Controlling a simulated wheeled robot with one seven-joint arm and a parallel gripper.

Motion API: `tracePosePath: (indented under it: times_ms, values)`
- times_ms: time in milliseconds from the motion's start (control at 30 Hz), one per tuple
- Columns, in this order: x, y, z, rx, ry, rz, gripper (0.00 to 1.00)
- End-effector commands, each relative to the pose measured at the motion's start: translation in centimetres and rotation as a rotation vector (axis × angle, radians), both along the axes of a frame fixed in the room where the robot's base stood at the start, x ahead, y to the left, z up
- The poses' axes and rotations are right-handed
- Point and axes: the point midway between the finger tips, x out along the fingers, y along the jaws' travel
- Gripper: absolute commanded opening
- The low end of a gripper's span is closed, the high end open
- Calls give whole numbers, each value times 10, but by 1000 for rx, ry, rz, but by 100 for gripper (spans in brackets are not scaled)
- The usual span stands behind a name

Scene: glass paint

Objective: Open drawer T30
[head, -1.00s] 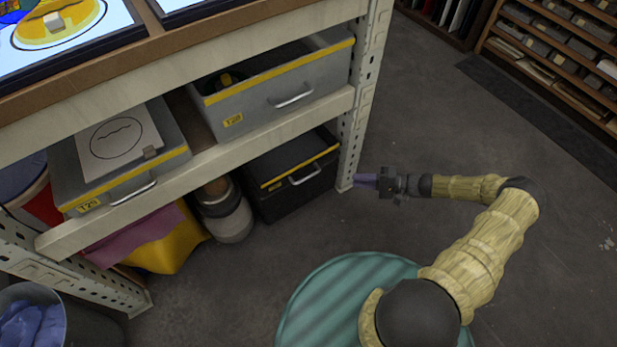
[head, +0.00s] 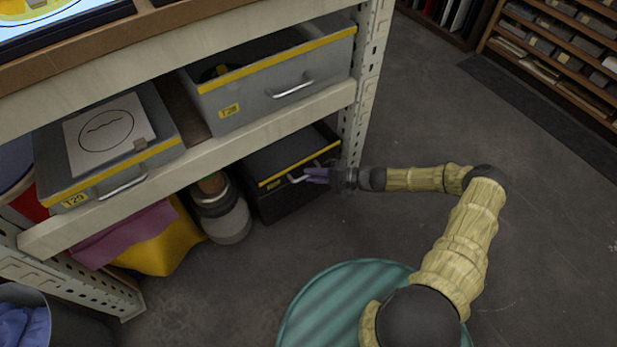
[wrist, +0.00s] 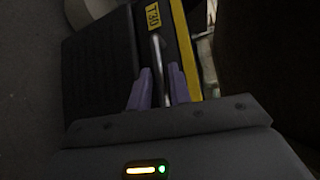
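Drawer T30 (head: 285,205) is the black box with a yellow strip on the floor under the shelf, and it looks pushed in. Its label T30 (wrist: 153,18) is readable in the wrist view. Its metal handle (wrist: 156,50) runs between my two purple fingers in the wrist view. My gripper (head: 314,175) is at the drawer's front, by the right part of the handle. In the wrist view my gripper (wrist: 160,82) is open, with one finger on each side of the handle bar. Whether either finger touches the bar is unclear.
Grey drawers T28 (head: 240,100) and T29 (head: 130,185) sit on the shelf above. A cylindrical canister (head: 222,212) stands left of the black drawer. A shelf post (head: 362,90) rises at its right. The floor (head: 270,260) in front is clear.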

Motion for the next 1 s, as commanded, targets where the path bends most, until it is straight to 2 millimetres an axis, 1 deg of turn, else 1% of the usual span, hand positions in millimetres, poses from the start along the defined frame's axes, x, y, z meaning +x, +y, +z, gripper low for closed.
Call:
tracePosePath:
  times_ms: [33, 100, 200, 467, 500, 567, 833, 1000]
  values:
    - [1, 7, -4, 0, 0, 2, 20]
    - [2, 13, -4, -1, -1, 1, 20]
    - [3, 18, -3, 0, -1, 1, 20]
    - [3, 18, -3, 0, -1, 0, 20]
    - [3, 18, -3, 0, -1, 0, 12]
    - [3, 18, -3, 0, -1, 0, 0]
    - [3, 17, -3, -1, -1, 0, 0]
    - [-2, 13, -2, -2, 1, 2, 0]
